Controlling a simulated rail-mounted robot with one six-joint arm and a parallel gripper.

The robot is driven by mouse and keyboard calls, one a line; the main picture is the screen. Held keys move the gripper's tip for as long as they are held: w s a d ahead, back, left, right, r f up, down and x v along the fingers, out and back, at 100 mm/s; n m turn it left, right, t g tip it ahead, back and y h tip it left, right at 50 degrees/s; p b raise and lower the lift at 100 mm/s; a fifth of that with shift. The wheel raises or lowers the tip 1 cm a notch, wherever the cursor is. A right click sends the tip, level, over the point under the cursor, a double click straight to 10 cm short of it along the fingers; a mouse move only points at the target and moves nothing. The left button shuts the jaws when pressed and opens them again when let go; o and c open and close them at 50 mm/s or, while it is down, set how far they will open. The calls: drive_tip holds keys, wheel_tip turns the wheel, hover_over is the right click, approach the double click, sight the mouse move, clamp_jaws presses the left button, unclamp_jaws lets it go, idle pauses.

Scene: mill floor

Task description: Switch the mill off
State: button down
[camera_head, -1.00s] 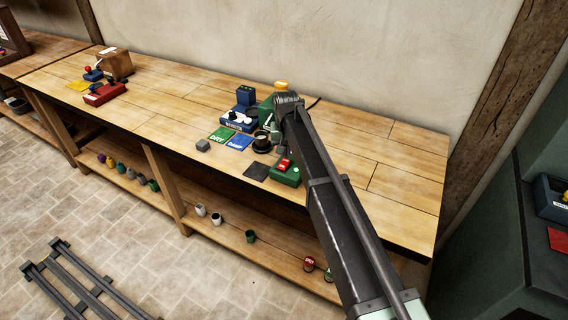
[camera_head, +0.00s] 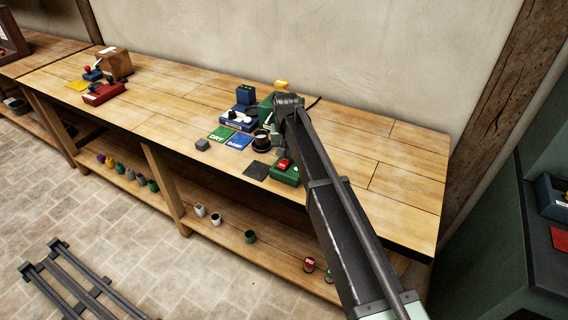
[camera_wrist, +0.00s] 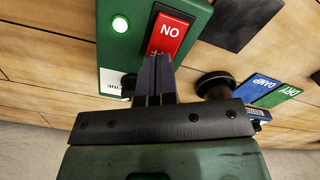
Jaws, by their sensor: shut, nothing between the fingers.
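The green switch box (camera_head: 287,175) with a red rocker switch (camera_head: 284,164) sits near the front edge of the bench. In the wrist view the green box (camera_wrist: 117,55) has a lit green lamp (camera_wrist: 120,24), and the red rocker (camera_wrist: 168,36) shows "ON" upside down. My gripper (camera_wrist: 156,62) is shut and empty, its fingertips at the rocker's near end, partly covering the lettering there. I cannot tell whether they touch it. The green mill (camera_head: 267,108) stands behind, partly hidden by my arm.
A dark square plate (camera_head: 256,171), a green DRY card (camera_head: 220,135) and a blue DAMP card (camera_head: 239,141) lie left of the box. A round black-rimmed cup (camera_head: 262,142) stands close by. The bench right of my arm is clear.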

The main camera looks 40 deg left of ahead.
drive_tip(key=shift+f+b, duration=0.65)
drive_tip(key=shift+f, duration=0.05)
drive_tip(key=shift+r, duration=0.1)
wheel_tip(320, 180, up, 7)
drive_tip(key=p, duration=0.7)
drive_tip(key=s+d+m, duration=0.2)
drive_tip(key=s+d, duration=0.1)
drive_tip(key=d, duration=1.8)
drive_tip(key=s+d+m, duration=0.3)
drive_tip(key=s+d, duration=0.1)
drive_tip(key=d, duration=1.8)
drive_tip(key=s+d+m, duration=0.3)
drive_tip(key=d, duration=1.8)
drive_tip(key=shift+s+d, duration=0.2)
drive_tip(key=shift+s, duration=0.2)
